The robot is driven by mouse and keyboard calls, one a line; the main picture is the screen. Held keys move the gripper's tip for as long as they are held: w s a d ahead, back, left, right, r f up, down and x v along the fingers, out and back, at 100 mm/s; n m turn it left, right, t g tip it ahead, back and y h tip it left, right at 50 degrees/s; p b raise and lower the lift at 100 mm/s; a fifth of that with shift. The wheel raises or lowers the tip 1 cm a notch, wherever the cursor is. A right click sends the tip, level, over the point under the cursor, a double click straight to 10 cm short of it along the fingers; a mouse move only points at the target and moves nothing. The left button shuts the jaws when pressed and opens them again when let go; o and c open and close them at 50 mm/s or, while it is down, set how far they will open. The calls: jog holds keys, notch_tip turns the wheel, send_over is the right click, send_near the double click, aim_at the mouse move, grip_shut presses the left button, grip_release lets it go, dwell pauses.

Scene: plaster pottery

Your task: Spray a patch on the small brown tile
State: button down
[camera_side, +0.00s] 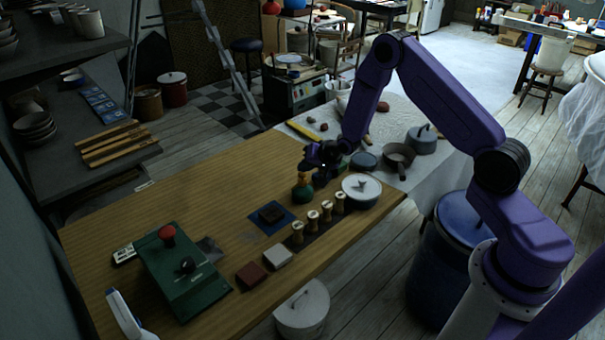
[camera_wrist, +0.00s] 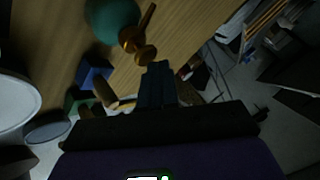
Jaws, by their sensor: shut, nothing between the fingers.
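A dark brown tile (camera_side: 271,212) lies on a blue mat in the middle of the wooden table. A reddish-brown tile (camera_side: 252,274) lies nearer the front edge, beside a whitish tile (camera_side: 278,256). A round green spray bottle (camera_side: 302,192) with a brass-coloured top stands behind the dark tile; its body (camera_wrist: 112,18) and brass nozzle (camera_wrist: 138,42) show in the wrist view. My gripper (camera_side: 308,162) is shut and empty beside the bottle's top. Its fingertips (camera_wrist: 157,72) are close to the nozzle in the wrist view; I cannot tell whether they touch. Neither tile is clear in the wrist view.
Several wooden stamps (camera_side: 312,218) stand in a row right of the blue mat (camera_side: 286,222). A lidded white pot (camera_side: 361,188) stands close to the bottle on the right. A green box with a red knob (camera_side: 184,275) is at front left. The left-back table is clear.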

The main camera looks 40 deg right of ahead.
aim_at(305, 175)
jog(key=shift+r, duration=0.3)
jog(key=shift+r, duration=2.85)
jog(key=s+a+r+n+g+y, duration=0.1)
jog(key=s+a+r+n+g, duration=0.1)
jog(key=s+a+r+n, duration=0.45)
jog(key=s+a+r+n+g, duration=0.2)
jog(key=s+a+n+g, duration=0.1)
jog(key=s+a, duration=0.65)
jog(key=s+d+r+n+g, duration=0.1)
jog(key=s+r+n, duration=0.1)
jog(key=s, duration=0.7)
jog(key=s+d+r+n+g+h, duration=0.1)
jog(key=s+d+r+n, duration=0.1)
jog(key=s+n, duration=0.3)
jog(key=s+d+r+n+g, duration=0.1)
jog(key=s+n, duration=0.3)
jog(key=s, duration=0.9)
jog(key=shift+d+r+g+h, duration=0.2)
jog(key=shift+r+g+h, duration=0.1)
jog(key=shift+r+g, duration=0.2)
